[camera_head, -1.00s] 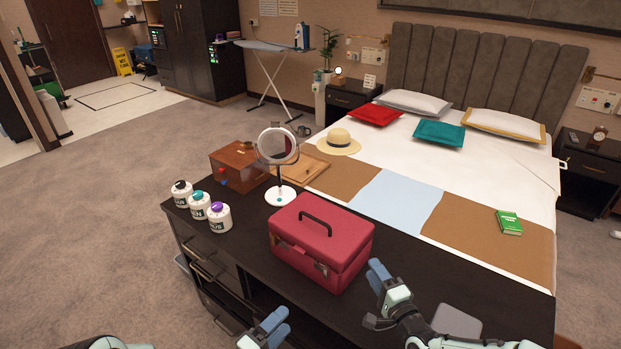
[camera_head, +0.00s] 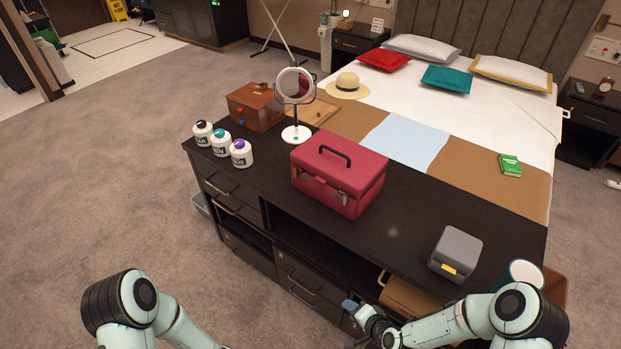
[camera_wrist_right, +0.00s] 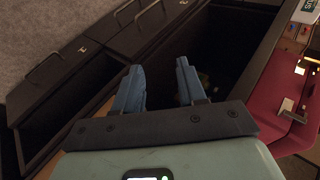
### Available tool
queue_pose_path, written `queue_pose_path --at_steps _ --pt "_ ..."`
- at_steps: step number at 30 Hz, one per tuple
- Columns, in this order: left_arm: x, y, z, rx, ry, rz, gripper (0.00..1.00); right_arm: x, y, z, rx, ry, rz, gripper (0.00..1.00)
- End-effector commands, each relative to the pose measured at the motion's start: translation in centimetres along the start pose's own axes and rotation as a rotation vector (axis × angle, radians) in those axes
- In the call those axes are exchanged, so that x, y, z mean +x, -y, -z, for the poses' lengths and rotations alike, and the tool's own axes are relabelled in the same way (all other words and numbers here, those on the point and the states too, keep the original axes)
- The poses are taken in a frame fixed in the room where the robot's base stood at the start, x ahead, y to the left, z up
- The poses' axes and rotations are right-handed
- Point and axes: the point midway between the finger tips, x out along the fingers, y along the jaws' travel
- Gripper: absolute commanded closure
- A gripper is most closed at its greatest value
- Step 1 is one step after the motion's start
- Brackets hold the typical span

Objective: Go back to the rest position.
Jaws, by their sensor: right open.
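My right gripper (camera_head: 352,308) is low in front of the dark cabinet (camera_head: 400,215), below the level of its top. In the right wrist view its two blue fingers (camera_wrist_right: 158,70) are apart with nothing between them. The open shelf space and drawer fronts show beyond them. My left arm comes in at the lower left of the head view, over the carpet. Its gripper is outside the picture.
On the cabinet top stand a red case (camera_head: 338,178), a grey box (camera_head: 455,254), a round mirror (camera_head: 295,85), a wooden box (camera_head: 256,106) and three white jars (camera_head: 221,144). The bed (camera_head: 480,120) lies behind. Carpet (camera_head: 110,190) is clear at left.

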Motion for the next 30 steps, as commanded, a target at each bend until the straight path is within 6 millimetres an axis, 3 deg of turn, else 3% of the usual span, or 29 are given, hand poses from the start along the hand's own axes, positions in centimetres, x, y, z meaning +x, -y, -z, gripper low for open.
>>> queue_pose_path --at_steps 3,6,9,12,18,30 --pt "0.4 5.7 -0.5 0.015 -0.023 0.229 0.26 -1.2 -5.3 -5.2 -0.085 0.138 -0.168 0.59" --pt "0.3 9.0 0.3 0.056 -0.099 0.355 0.26 -3.1 -9.4 -9.2 -0.161 0.263 -0.293 0.59" --pt "0.2 10.4 1.6 0.111 -0.193 0.402 0.26 -5.5 -12.7 -12.4 -0.226 0.381 -0.393 0.59" --pt "0.4 10.4 2.6 0.153 -0.273 0.394 0.26 -7.7 -15.0 -14.7 -0.273 0.477 -0.462 0.59" --pt "0.6 9.7 3.5 0.196 -0.348 0.349 0.26 -10.0 -16.9 -16.6 -0.315 0.568 -0.52 0.59" --pt "0.7 9.7 3.6 0.199 -0.353 0.344 0.26 -10.0 -17.0 -16.7 -0.317 0.571 -0.522 0.59"
